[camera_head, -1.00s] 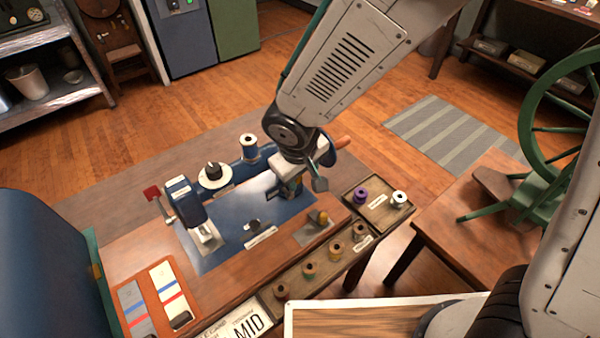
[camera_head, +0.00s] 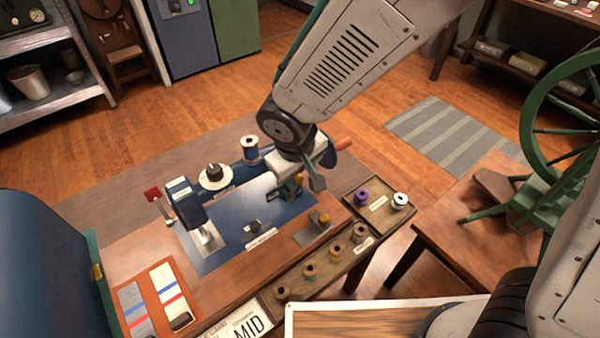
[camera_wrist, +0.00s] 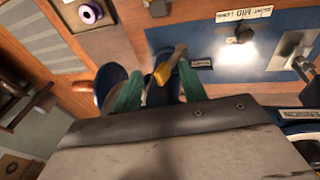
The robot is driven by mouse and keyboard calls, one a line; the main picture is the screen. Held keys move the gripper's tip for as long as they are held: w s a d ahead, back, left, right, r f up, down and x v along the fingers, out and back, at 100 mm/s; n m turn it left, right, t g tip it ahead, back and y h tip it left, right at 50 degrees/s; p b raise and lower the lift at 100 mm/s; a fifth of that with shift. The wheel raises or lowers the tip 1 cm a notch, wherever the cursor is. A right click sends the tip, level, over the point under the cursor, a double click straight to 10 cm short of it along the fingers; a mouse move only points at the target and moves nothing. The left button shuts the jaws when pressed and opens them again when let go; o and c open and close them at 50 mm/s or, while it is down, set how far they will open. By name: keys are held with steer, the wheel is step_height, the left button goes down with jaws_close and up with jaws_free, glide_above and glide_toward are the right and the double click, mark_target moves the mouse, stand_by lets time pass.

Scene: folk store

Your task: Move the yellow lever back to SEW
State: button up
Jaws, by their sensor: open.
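The yellow lever (camera_wrist: 164,70) shows in the wrist view, between my gripper's two green fingers. The fingers stand apart on either side of it, and I cannot tell whether either touches it. In the head view my gripper (camera_head: 301,188) is at the right end of the blue sewing machine (camera_head: 182,201). A bit of the yellow lever (camera_head: 299,179) shows between the fingers there; the rest is hidden. Its SEW marking cannot be made out. My gripper is open.
A tray with a purple spool (camera_head: 361,198) and a white spool (camera_head: 400,201) is close on the right. Several spools stand in a front tray. A blue spool (camera_head: 250,148) stands behind the machine.

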steer(key=v, duration=0.7)
steer(key=shift+r, duration=0.2)
stand_by(0.9)
steer(key=s+d+r+m, duration=0.2)
steer(key=s+d+r, duration=0.2)
steer(key=d, duration=0.5)
steer(key=s+d+r+m, duration=0.3)
steer(key=s+d+r, duration=0.1)
steer(key=d, duration=0.5)
steer(key=s+d+r+m+g, duration=0.1)
steer(key=s+d+r+m, duration=0.1)
steer(key=s+d+r, duration=0.2)
steer(key=s+d, duration=0.2)
steer(key=d, duration=0.2)
steer(key=shift+s+d+m+y, duration=0.3)
steer(key=shift+s+d+y, duration=0.05)
steer(key=shift+d+y, duration=0.05)
steer(key=shift+r, duration=0.1)
